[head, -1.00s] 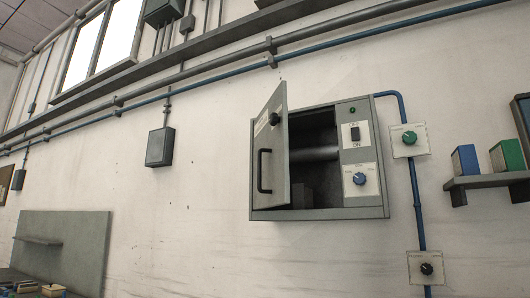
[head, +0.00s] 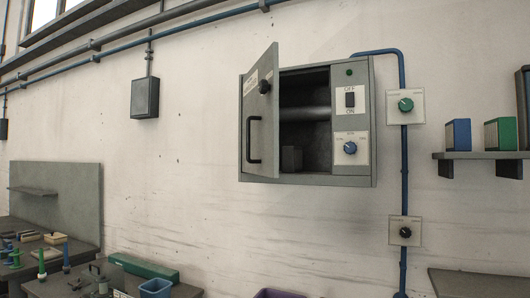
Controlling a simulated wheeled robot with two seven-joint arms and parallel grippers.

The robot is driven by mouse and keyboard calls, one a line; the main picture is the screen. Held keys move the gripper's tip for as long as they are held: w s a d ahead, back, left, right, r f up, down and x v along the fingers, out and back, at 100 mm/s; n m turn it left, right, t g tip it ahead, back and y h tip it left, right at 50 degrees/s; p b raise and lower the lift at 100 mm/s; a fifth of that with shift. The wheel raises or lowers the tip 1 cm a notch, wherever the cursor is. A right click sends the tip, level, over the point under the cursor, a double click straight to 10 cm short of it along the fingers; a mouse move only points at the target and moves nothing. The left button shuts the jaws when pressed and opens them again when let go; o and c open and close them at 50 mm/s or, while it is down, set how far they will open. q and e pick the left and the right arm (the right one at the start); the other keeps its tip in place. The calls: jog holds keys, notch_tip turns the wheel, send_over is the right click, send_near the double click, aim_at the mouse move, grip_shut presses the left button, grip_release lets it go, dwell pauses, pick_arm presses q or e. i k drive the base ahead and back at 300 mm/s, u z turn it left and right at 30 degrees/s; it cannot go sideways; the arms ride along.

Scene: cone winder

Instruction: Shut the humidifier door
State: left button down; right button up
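The humidifier (head: 370,125) is a grey wall-mounted box right of the picture's middle in the head view. Its door (head: 259,118) is hinged on the left and stands open, swung out from the wall. The door carries a black handle (head: 250,140) and a dark round knob (head: 264,87). The dark inside shows a horizontal roller or tube and a small block. A panel on the right has a green light, an OFF/ON switch (head: 350,100) and a blue knob (head: 350,148). Neither of my grippers is in view.
A blue pipe (head: 404,170) runs down the wall right of the box, past a green knob (head: 406,105) and a black knob (head: 406,232). A shelf (head: 480,155) holds boxes at right. Benches with a green case (head: 143,267) and a blue bin (head: 156,288) stand lower left.

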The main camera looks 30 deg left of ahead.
aim_at(260, 112)
jog(key=u, duration=0.15)
jog(key=i, duration=0.95)
jog(key=u, duration=0.55)
